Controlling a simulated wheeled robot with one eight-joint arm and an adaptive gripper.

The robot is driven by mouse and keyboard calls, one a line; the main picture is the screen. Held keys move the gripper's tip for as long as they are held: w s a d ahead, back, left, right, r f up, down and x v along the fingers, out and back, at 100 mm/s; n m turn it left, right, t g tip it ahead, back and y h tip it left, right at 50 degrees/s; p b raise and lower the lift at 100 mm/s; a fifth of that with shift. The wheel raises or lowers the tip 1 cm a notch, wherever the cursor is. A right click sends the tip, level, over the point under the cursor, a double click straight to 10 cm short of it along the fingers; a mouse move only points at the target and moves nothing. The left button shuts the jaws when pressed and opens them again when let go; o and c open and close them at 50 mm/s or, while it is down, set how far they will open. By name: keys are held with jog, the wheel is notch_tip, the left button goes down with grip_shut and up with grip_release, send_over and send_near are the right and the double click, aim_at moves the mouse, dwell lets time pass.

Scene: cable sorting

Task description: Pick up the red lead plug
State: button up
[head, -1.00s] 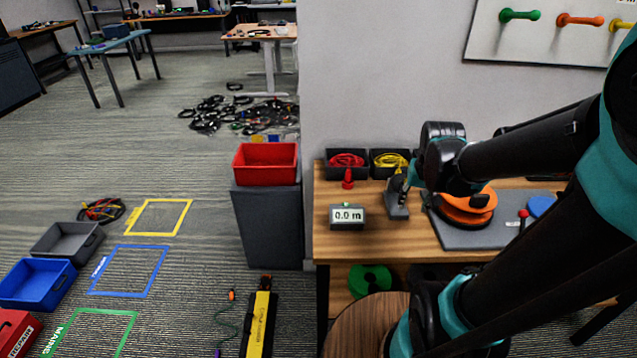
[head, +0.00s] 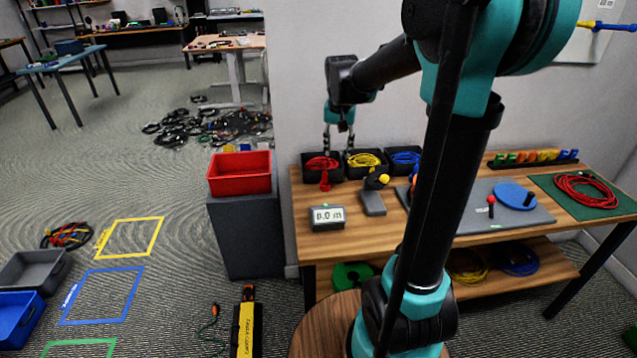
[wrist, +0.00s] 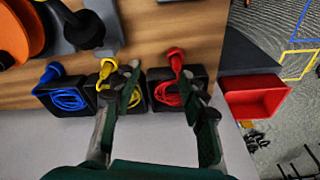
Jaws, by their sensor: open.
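The red lead plug (head: 325,180) stands at the front of a black bin with a coiled red lead (head: 321,163) on the wooden bench. In the wrist view the red plug (wrist: 176,60) shows near the right fingertip, at the table-side edge of its bin. My gripper (head: 339,143) is open and empty and points down above the bins. In the wrist view its two fingers (wrist: 160,80) spread between the yellow and red leads.
Bins with a yellow lead (head: 364,160) and a blue lead (head: 405,158) stand close beside the red one. A length meter (head: 328,217) and a black stand (head: 373,201) are in front. A red tray (head: 240,173) sits left of the bench, and the wall is behind.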

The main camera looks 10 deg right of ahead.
notch_tip(320, 180, up, 3)
send_over(325, 172)
jog(key=s, duration=0.2)
jog(key=shift+m+g, duration=0.4)
jog(key=f, duration=0.5)
jog(key=w+f, duration=0.1)
jog(key=f, duration=0.5)
jog(key=w+f, duration=0.1)
jog(key=f, duration=0.5)
jog(key=shift+f, duration=0.2)
grip_shut()
notch_tip(325, 172, up, 20)
